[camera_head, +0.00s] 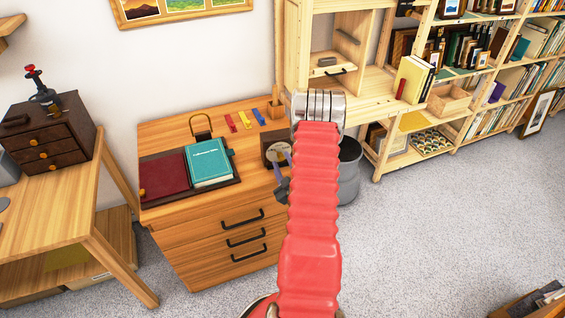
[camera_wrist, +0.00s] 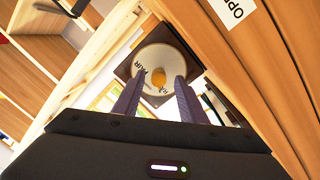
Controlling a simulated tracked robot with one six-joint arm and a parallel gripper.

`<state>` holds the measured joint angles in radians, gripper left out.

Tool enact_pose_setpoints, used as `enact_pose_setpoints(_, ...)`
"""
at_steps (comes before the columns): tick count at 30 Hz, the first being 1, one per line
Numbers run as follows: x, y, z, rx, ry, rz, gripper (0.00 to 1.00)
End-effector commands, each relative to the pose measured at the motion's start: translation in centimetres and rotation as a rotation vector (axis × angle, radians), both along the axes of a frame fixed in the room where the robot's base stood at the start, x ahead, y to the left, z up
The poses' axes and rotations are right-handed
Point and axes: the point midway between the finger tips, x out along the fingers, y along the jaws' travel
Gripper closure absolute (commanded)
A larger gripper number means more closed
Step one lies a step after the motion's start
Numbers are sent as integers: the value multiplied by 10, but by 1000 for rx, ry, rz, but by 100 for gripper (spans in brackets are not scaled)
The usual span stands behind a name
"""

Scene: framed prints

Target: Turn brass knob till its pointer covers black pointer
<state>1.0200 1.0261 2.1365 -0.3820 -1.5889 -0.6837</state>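A round pale dial (camera_wrist: 147,61) on a dark square base (camera_wrist: 187,47) shows in the wrist view, with a brass knob (camera_wrist: 158,77) near its middle. Black marks or letters show on the dial face; I cannot tell which is the black pointer, nor where the knob's own pointer lies. In the head view the dark base (camera_head: 268,150) stands at the right end of the wooden drawer unit, partly hidden by my arm. My gripper (camera_wrist: 159,79) is open, its two dark fingers apart on either side of the knob in the picture. I cannot tell whether they touch anything.
A teal book (camera_head: 208,162) and a dark red book (camera_head: 163,176) lie on the drawer unit (camera_head: 205,213), left of the dial. A grey bin (camera_head: 349,178) stands at its right. Pale shelves (camera_head: 378,93) rise behind.

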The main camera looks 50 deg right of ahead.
Motion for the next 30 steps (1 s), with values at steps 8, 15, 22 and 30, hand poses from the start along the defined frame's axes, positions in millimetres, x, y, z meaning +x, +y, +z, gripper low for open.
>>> enact_pose_setpoints(8, -36, 25, -1, 3, 1, -3, 62)
enact_pose_setpoints(15, -70, 50, -2, 5, 3, -3, 62)
enact_pose_setpoints(22, -96, 70, -2, 2, 3, -2, 62)
enact_pose_setpoints(30, -103, 76, -1, 1, 1, 0, 62)
